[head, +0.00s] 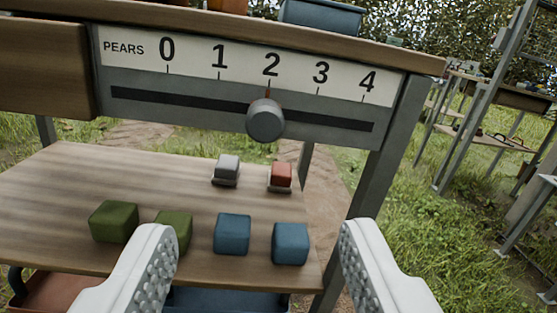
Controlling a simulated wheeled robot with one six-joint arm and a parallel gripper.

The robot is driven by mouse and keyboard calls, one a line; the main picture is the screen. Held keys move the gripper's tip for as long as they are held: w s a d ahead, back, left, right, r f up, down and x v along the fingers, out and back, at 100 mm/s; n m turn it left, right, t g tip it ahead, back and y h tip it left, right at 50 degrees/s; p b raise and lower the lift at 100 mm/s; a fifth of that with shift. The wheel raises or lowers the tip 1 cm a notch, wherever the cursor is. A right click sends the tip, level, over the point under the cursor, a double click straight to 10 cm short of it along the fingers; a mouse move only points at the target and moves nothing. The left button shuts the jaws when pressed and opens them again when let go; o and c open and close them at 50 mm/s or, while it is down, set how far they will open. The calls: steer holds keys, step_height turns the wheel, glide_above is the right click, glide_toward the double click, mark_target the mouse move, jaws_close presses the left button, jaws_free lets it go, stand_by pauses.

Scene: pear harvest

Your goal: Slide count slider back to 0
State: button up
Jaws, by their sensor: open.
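The count slider has a round grey knob (265,119) on a dark horizontal slot. Its red pointer stands at the 2 mark. The white scale plate (240,65) reads PEARS with the numbers 0 to 4 from left to right. The 0 mark is to the left of the knob. My gripper (262,250) is open and empty, with its two white fingers at the bottom of the view, below the knob and apart from it.
Below the slider, a wooden shelf (60,190) holds green blocks (114,221), blue blocks (232,233), a grey switch (227,168) and a red switch (281,176). A grey post (385,150) stands at right. Grass lies beyond, with a metal rack (470,110) farther right.

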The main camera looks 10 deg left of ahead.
mark_target(265, 128)
steer(key=x, duration=1.1)
steer(key=f+x, duration=0.1)
steer(key=x, duration=0.5)
steer(key=shift+w, duration=0.35)
steer(key=shift+r, duration=0.1)
